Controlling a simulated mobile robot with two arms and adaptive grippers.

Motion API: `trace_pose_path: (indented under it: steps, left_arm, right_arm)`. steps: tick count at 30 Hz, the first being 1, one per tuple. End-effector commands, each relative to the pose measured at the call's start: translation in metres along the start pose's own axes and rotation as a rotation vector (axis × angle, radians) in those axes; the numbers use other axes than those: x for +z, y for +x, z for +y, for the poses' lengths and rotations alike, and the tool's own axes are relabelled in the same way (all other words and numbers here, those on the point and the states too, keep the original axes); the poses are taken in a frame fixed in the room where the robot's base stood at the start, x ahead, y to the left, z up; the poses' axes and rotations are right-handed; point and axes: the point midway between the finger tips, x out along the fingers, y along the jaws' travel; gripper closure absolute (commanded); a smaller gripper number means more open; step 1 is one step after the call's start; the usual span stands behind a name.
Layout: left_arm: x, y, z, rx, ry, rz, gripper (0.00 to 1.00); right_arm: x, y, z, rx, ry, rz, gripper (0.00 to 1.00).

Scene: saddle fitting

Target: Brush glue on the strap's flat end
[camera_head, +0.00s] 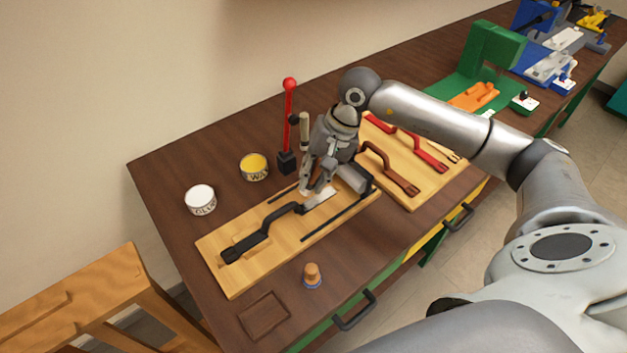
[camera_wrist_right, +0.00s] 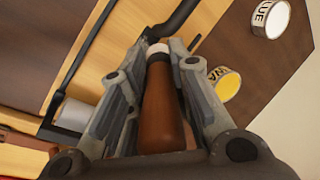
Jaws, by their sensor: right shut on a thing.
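My right gripper (camera_head: 312,192) is over the right part of a light wooden board, shut on a brush. The brush's brown handle (camera_wrist_right: 162,105) lies between the fingers in the right wrist view, with a pale tip beyond them. The black strap (camera_head: 262,228) lies on the board (camera_head: 232,284). The white glue tin (camera_head: 200,200) stands left of the board. My left gripper is not in view.
A yellow wax tin (camera_head: 254,167) and a red-knobbed lever (camera_head: 289,115) stand behind the board. A cork-coloured piece (camera_head: 312,275) stands in front. A second board (camera_head: 420,198) with red and brown straps lies to the right. Green and blue fixtures are farther back.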

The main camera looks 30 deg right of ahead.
Motion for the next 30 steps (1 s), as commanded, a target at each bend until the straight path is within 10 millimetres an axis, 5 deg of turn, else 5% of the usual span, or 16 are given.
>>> trace_pose_path:
  steps: [30]
  left_arm:
    - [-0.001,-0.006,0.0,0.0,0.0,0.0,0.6]
  right_arm:
    - [0.002,-0.034,-0.012,0.001,0.0,0.0,1.0]
